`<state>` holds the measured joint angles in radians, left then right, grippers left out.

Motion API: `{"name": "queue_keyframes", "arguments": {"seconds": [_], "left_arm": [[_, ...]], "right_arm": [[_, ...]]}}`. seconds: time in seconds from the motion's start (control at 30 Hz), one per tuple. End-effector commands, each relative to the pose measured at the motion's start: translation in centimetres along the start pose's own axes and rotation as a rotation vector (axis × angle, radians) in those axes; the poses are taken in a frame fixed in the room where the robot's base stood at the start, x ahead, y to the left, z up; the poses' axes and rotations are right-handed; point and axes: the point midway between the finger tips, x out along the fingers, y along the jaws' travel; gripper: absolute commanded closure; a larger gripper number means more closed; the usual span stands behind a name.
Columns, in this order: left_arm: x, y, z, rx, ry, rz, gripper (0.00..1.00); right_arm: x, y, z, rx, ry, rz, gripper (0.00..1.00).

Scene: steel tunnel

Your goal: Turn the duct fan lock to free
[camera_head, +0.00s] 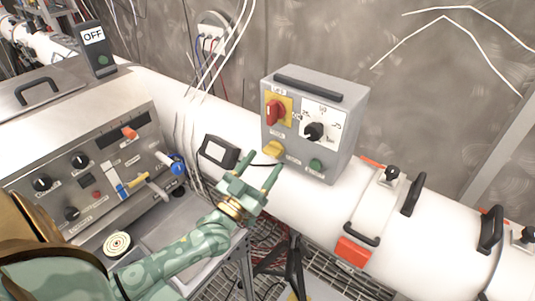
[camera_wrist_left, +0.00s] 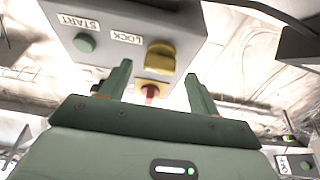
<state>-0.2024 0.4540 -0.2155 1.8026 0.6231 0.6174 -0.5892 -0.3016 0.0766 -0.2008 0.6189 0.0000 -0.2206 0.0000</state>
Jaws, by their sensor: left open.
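The grey control box (camera_head: 340,150) stands on the white duct. Its yellow lock knob (camera_head: 273,148) sits low on the left of the front face; it also shows in the left wrist view (camera_wrist_left: 160,57), beside the LOCK label (camera_wrist_left: 125,37). Which way the knob is turned I cannot tell. My left gripper (camera_head: 263,162) is open and empty, just below and in front of the knob. In the left wrist view its fingers (camera_wrist_left: 158,72) stand apart, with the knob ahead between their tips, apparently not touched. My right gripper is not in view.
The box also bears a red switch (camera_head: 275,112), a black dial (camera_head: 313,131) and a green start button (camera_head: 316,165). A small black-framed device (camera_head: 218,152) is left of the gripper. A steel panel (camera_head: 85,180) with knobs and levers stands further left. Cables hang behind.

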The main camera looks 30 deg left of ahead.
Motion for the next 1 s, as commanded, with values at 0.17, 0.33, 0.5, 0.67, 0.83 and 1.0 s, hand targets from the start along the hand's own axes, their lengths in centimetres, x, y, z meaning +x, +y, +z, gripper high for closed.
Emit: {"name": "queue_keyframes", "arguments": {"seconds": [0.17,0.33,0.5,0.67,0.83,1.0], "left_arm": [[2.3,0.0,0.0,0.001,0.000,0.000,0.38],[2.9,0.0,0.0,0.001,-0.001,0.001,0.38],[2.9,0.0,0.1,0.001,-0.001,0.001,0.38],[2.9,0.0,0.1,0.001,-0.001,0.000,0.74],[2.9,0.0,0.0,0.000,-0.001,0.000,0.83],[2.9,0.0,0.0,-0.020,-0.001,-0.009,0.83]], "right_arm": [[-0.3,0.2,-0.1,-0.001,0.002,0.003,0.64],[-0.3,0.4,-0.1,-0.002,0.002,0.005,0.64],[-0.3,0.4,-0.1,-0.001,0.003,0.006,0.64],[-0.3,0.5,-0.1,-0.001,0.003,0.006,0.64],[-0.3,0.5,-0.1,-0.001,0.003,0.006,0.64],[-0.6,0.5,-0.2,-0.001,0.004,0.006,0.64]]}}
